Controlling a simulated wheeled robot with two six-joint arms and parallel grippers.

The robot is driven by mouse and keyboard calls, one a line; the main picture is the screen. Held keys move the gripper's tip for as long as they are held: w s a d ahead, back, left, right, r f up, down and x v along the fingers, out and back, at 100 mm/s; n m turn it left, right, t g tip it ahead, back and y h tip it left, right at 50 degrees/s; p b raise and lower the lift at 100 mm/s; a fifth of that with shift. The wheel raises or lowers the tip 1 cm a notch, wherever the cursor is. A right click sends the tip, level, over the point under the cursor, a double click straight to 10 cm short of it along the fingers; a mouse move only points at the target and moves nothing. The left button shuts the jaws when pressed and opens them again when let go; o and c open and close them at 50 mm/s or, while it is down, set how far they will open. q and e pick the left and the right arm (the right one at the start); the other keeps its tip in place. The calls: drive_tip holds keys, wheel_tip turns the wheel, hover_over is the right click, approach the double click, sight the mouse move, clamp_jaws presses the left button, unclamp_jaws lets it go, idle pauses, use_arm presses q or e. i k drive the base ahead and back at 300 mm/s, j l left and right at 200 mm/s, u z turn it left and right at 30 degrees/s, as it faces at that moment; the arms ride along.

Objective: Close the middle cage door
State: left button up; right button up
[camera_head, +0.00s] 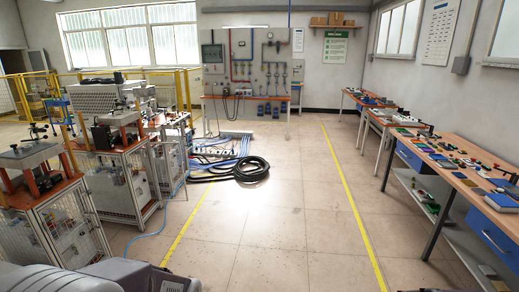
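Several machine stands with white mesh cages under orange-edged tops line the left side of the room. The nearest cage (70,225) is at the lower left. The middle cage (130,188) stands just behind it, and a farther cage (172,155) is beyond that. I cannot make out clearly whether the middle cage's door is open or shut. Neither of my grippers is in view. Grey parts, probably mine, fill the bottom left corner.
A clear tiled aisle (275,225) runs between yellow floor lines. A coiled black hose (250,169) and blue cables lie beyond the cages. A thin blue cable (150,234) crosses the floor by the middle cage. Workbenches (455,160) with tools line the right wall.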

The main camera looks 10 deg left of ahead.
sight(170, 172)
drive_tip(key=i+u, duration=0.1)
drive_tip(key=i, duration=1)
drive_tip(key=i+u, duration=0.1)
drive_tip(key=i, duration=0.95)
drive_tip(key=i+l+u, duration=0.1)
drive_tip(key=i, duration=0.95)
drive_tip(key=i+j+u, duration=0.15)
drive_tip(key=i+u, duration=0.15)
drive_tip(key=i, duration=0.35)
drive_tip(key=i+u, duration=0.25)
drive_tip(key=i, duration=0.4)
drive_tip(key=i+u, duration=0.3)
drive_tip(key=i, duration=0.35)
drive_tip(key=i+l+u, duration=0.3)
drive_tip(key=i, duration=0.3)
drive_tip(key=i+l+u, duration=0.15)
drive_tip(key=i+u, duration=0.25)
drive_tip(key=i+l+u, duration=0.2)
drive_tip(key=u, duration=0.25)
drive_tip(key=i+l+u, duration=0.25)
drive_tip(key=u, duration=0.15)
drive_tip(key=i+l+u, duration=0.15)
drive_tip(key=l+u, duration=0.3)
drive_tip(key=i+l+u, duration=0.1)
drive_tip(key=l+u, duration=0.75)
drive_tip(key=j+z, duration=0.2)
drive_tip(key=z, duration=0.3)
drive_tip(key=i+j+z, duration=0.1)
drive_tip(key=j+z, duration=0.15)
drive_tip(key=z, duration=0.2)
